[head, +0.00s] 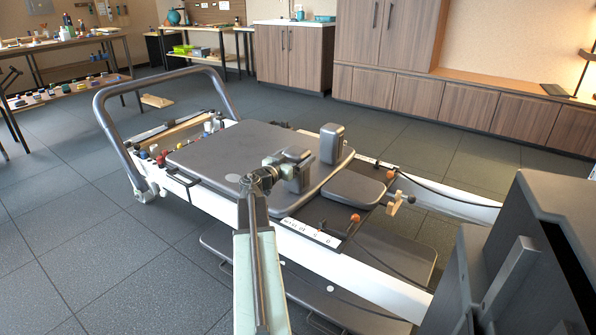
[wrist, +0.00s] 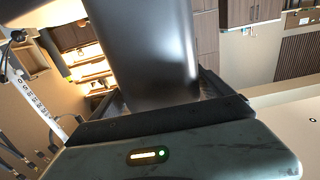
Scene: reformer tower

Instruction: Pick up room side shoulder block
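Two dark grey shoulder blocks stand on the reformer carriage (head: 235,150). The far block (head: 332,143) is upright and clear of my gripper. The near block (head: 301,172) is partly hidden behind my gripper (head: 279,163), which is right at it. The frames do not label which block is the room side one. In the wrist view a smooth dark block (wrist: 145,45) fills the space straight ahead of my gripper (wrist: 155,95), between its two fingers. I cannot tell whether the fingers press on it.
The headrest pad (head: 352,188) lies right of the blocks. Orange-topped posts and a wooden handle (head: 397,203) stand near the rail. A dark tower (head: 525,255) rises at the right front. A curved bar (head: 150,90) frames the far left end. Floor (head: 60,240) is free at left.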

